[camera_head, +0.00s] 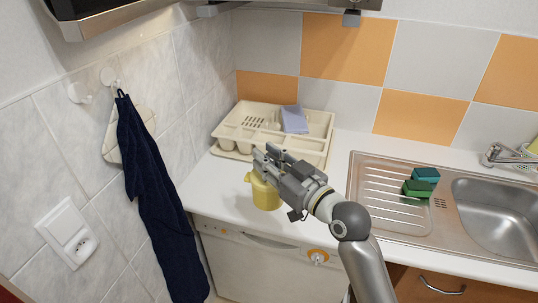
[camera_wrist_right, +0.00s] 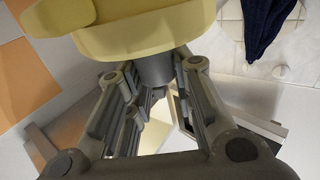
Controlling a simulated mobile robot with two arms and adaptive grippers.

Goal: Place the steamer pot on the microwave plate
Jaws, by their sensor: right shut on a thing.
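The yellow steamer pot (camera_head: 265,193) is at the front left of the white counter in the head view, partly covered by my right gripper (camera_head: 268,160). In the right wrist view the yellow pot (camera_wrist_right: 140,40) fills the top, beyond my fingers. My right gripper is shut on the pot. Whether the pot's bottom touches the counter I cannot tell. No microwave plate can be made out. My left gripper is not in view.
A cream dish rack (camera_head: 240,132) with a bluish cloth (camera_head: 294,119) stands behind the pot. A steel sink (camera_head: 497,205) with green sponges (camera_head: 420,182) is on the right. A dark towel (camera_head: 160,200) hangs on the left wall. Appliances (camera_head: 95,15) overhang at the top.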

